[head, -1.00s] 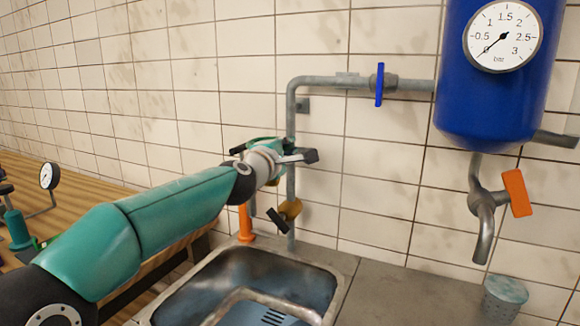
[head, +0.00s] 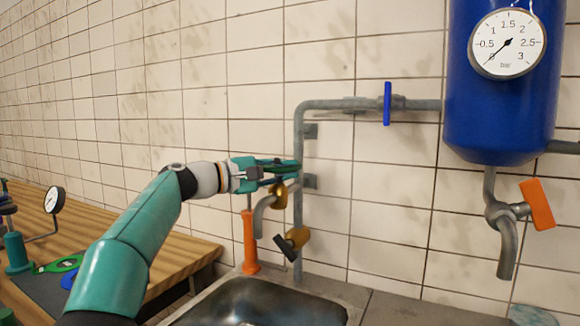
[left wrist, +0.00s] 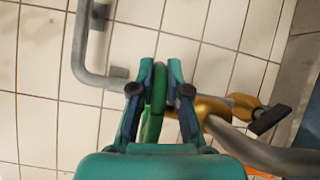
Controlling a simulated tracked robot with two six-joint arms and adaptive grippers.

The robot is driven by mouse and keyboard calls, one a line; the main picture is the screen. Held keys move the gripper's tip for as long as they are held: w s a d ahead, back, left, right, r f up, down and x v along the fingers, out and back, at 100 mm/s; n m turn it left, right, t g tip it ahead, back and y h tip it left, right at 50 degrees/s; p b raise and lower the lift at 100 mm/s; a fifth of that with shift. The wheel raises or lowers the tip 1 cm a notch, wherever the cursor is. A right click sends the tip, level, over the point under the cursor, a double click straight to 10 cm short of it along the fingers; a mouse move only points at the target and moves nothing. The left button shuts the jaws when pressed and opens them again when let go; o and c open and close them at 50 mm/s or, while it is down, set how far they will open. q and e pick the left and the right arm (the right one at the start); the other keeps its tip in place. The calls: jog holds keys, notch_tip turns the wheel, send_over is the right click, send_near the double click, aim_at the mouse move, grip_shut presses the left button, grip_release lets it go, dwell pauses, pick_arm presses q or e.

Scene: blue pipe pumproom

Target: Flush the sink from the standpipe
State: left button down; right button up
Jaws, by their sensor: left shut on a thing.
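The standpipe is a grey pipe (head: 298,140) on the tiled wall. A brass tap (head: 279,194) with a grey curved spout (head: 261,214) sits on it. My left gripper (head: 285,168) is at the tap's top, left of the pipe. In the left wrist view its fingers (left wrist: 160,96) are shut on a green handwheel (left wrist: 153,118), seen edge-on. The brass tap body (left wrist: 208,106) and its spout (left wrist: 240,142) show beside the right finger. Lower on the pipe is a brass valve (head: 299,236) with a black lever. The sink (head: 255,299) is below, cut by the frame. My right gripper is out of view.
An orange post (head: 249,242) stands at the sink's back edge. A blue tank (head: 500,105) with a gauge (head: 507,44) near 0 and an orange-handled tap (head: 537,204) is at right. A blue handle (head: 387,103) is on the upper pipe. A wooden bench (head: 110,225) is at left.

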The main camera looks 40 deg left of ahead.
pick_arm(q)
jog(key=h+p, duration=0.1)
jog(key=m+h+p, duration=0.1)
jog(key=g+p, duration=0.1)
jog(key=shift+s+a+m+h, duration=0.25)
jog(key=shift+a+m+h, duration=0.05)
jog(key=shift+m+h, duration=0.1)
jog(key=shift+s+f+m+g+h+p, duration=0.15)
jog(key=shift+f+m+g+h+p, duration=0.15)
jog(key=shift+m+h+p, duration=0.35)
jog(key=c, duration=1.2)
grip_release()
jog(key=shift+r, duration=0.1)
jog(key=shift+o, duration=0.2)
jog(key=v, duration=1.2)
